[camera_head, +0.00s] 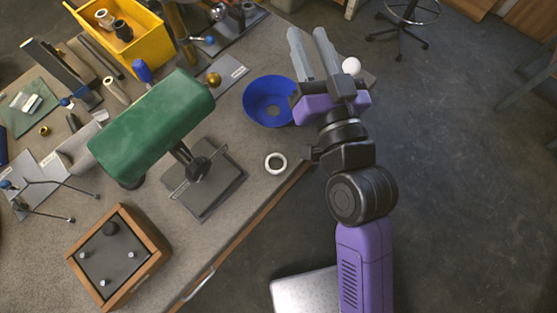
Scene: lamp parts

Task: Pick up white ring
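The white ring (275,163) lies flat on the grey worktable (245,205), close to the table's right edge. Its centre hole is visible and nothing covers it. My gripper (306,32) is above and to the right of the ring in the picture, well apart from it. Its two grey fingers point to the top of the picture with a gap between them. It is open and I see nothing held between the fingers.
A blue bowl (268,92) sits above the ring, partly behind my gripper. A green lamp shade (150,125) on a dark square base (215,187) stands to the left. A wooden box (145,270), a yellow bin (150,50) and several small parts crowd the table.

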